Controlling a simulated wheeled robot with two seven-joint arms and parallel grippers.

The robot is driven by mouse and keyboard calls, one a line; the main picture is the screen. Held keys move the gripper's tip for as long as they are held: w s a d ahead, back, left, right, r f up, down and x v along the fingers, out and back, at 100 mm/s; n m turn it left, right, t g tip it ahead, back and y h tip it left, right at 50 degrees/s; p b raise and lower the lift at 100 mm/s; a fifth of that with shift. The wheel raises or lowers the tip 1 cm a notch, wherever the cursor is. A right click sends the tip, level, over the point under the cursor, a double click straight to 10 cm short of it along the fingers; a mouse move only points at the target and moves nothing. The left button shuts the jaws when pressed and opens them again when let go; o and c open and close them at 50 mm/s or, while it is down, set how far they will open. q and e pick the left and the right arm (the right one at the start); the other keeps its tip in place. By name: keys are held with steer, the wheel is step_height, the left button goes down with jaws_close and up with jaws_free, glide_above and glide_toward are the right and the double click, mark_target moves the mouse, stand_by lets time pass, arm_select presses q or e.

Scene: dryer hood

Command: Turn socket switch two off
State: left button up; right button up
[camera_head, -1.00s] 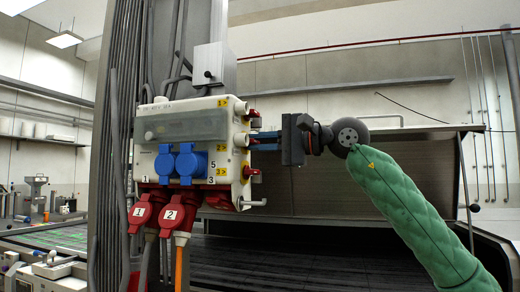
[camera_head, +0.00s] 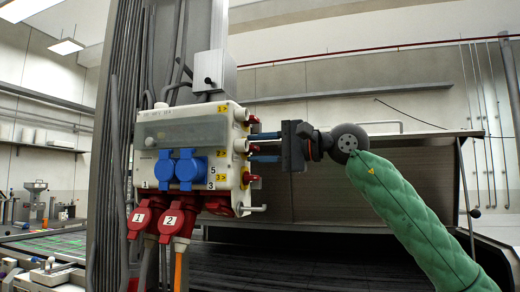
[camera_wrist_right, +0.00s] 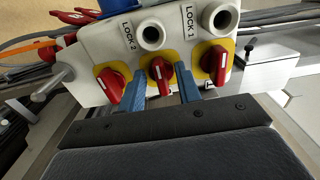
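The white socket box (camera_head: 150,157) hangs on a dark post left of my right gripper (camera_head: 252,147). Its right side carries red rotary switches on yellow plates, shown in a row of three in the right wrist view: a left switch (camera_wrist_right: 110,87), a middle switch (camera_wrist_right: 161,73) and a right switch (camera_wrist_right: 214,63). The middle one stands between LOCK 2 and the fingers; its number is not readable there. My right gripper is open, its two blue fingers (camera_wrist_right: 163,95) either side of the middle switch, with no clear grip on it. My left gripper is out of view.
Two blue sockets (camera_head: 190,168) and red plugs marked 1 (camera_head: 139,218) and 2 (camera_head: 172,220) are on the box front and underside. A grey metal box (camera_head: 214,71) sits above. The dryer hood (camera_head: 345,178) lies behind my right arm.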

steer(key=shift+d, duration=0.1)
steer(key=b+v, duration=0.1)
steer(key=v, duration=0.6)
steer(key=shift+d, duration=0.3)
steer(key=shift+s+m, duration=0.1)
steer(key=shift+m, duration=0.2)
